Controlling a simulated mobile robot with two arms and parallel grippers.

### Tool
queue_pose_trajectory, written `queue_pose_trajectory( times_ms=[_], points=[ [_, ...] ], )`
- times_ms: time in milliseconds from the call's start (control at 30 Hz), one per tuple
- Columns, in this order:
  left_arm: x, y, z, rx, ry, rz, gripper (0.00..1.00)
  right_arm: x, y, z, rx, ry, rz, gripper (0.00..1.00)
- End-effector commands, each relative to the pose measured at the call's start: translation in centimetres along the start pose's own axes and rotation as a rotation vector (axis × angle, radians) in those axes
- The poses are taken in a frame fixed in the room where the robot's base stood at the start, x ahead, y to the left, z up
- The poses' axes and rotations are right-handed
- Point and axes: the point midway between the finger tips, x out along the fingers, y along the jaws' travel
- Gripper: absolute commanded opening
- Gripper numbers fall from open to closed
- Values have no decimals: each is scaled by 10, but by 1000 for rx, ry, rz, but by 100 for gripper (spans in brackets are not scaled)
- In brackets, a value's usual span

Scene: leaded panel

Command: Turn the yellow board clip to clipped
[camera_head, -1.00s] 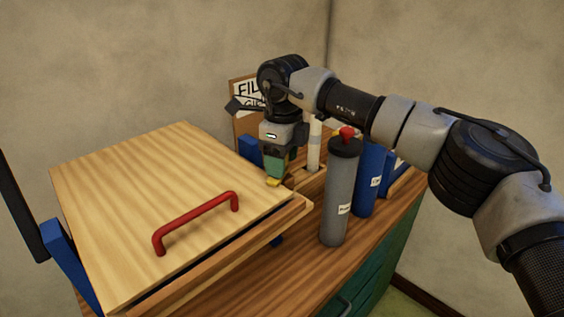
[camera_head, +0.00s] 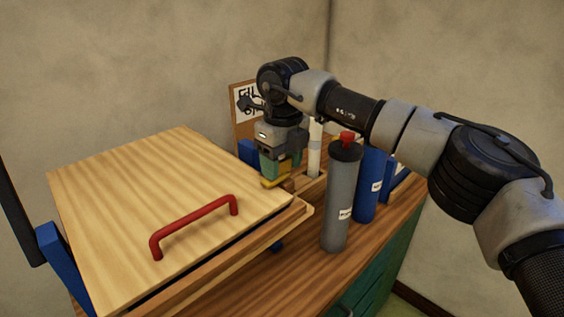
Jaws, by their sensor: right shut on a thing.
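The yellow board clip (camera_head: 271,183) shows as a small yellow piece at the right back edge of the pale wooden board (camera_head: 130,195). My right gripper (camera_head: 275,175) points down over it and is shut on it. The gripper hides most of the clip, so its exact angle is hard to tell. My left gripper is not in view.
A red handle (camera_head: 195,222) rises from the board's front. A grey cylinder (camera_head: 342,200) with a red top and a blue cylinder (camera_head: 367,185) stand right of the board. A sign (camera_head: 247,98) stands behind. The strip of worktop (camera_head: 285,270) in front is clear.

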Motion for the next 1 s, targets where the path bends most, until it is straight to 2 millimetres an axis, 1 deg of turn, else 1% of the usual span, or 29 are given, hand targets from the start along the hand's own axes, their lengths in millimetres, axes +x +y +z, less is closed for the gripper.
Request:
queue_pose_trajectory(
  times_ms=[167, 200, 333, 367, 600, 700, 767, 833, 1000],
  points=[
    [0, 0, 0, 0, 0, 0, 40, -2, -1, 1, 4, -6, -1, 32],
    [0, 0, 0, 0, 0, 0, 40, -2, -1, 1, 4, -6, -1, 58],
    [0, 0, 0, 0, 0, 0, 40, -2, -1, 0, 3, -4, -1, 78],
    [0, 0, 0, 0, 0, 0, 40, -2, -1, 0, 3, -4, -1, 81],
    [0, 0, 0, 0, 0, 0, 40, -1, 0, 0, 1, -1, -1, 81],
    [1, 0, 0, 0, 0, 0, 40, -6, 0, 0, 2, -2, -1, 81],
    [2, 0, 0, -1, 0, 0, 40, -13, 0, 0, 2, -3, -3, 81],
    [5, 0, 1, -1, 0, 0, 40, -24, -1, 1, 3, -4, -3, 81],
    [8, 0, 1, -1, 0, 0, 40, -60, 0, 1, 3, -5, -2, 81]
  ],
)
